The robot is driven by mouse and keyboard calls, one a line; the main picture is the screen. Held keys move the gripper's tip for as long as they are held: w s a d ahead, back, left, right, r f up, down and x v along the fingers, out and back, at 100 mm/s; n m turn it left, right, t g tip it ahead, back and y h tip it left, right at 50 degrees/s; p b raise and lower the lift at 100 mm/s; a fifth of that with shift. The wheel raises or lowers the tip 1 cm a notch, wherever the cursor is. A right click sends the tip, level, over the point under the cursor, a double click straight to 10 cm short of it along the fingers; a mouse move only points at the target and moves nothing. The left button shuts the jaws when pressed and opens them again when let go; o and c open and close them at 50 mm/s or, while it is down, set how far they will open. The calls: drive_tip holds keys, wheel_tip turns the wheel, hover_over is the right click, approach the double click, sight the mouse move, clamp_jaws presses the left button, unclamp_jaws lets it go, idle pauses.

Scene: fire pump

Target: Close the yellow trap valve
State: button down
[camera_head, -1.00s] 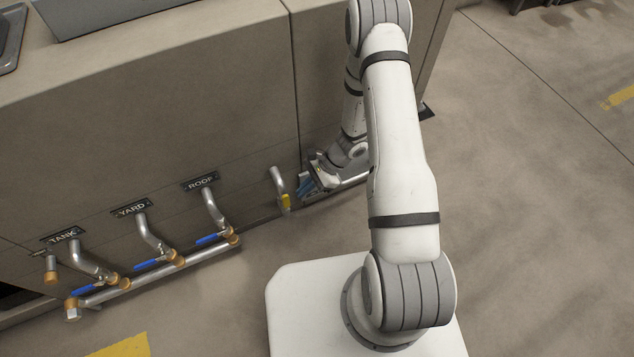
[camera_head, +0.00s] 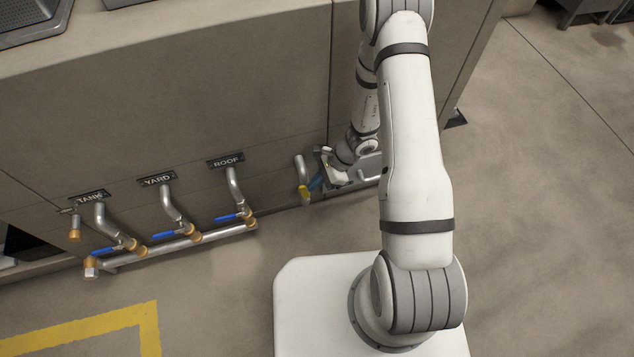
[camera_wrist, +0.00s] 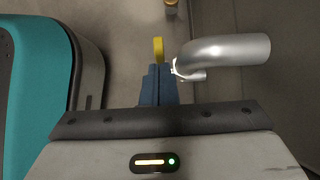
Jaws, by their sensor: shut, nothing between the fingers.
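The yellow trap valve handle (camera_head: 304,192) hangs at the lower end of a short silver pipe (camera_head: 300,168) on the panel, right of the ROOF pipe. In the wrist view the yellow handle (camera_wrist: 158,48) stands just beyond my fingertips, in line with them. My gripper (camera_head: 316,182) is just right of the handle in the head view. Its blue fingers (camera_wrist: 158,70) are together with nothing between them. I cannot tell whether the fingertips touch the handle. The valve body is not clearly visible.
TANK, YARD and ROOF pipes with blue levers (camera_head: 164,235) join a low silver manifold (camera_head: 200,238) at left. In the wrist view a silver elbow pipe (camera_wrist: 225,50) is close right of my fingers, and a teal and grey body (camera_wrist: 40,90) is at left.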

drive_tip(key=shift+a, duration=0.4)
drive_tip(key=shift+d, duration=0.1)
drive_tip(key=p+v, duration=0.5)
drive_tip(key=v, duration=0.8)
drive_tip(key=shift+p, duration=0.3)
drive_tip(key=shift+d, duration=0.15)
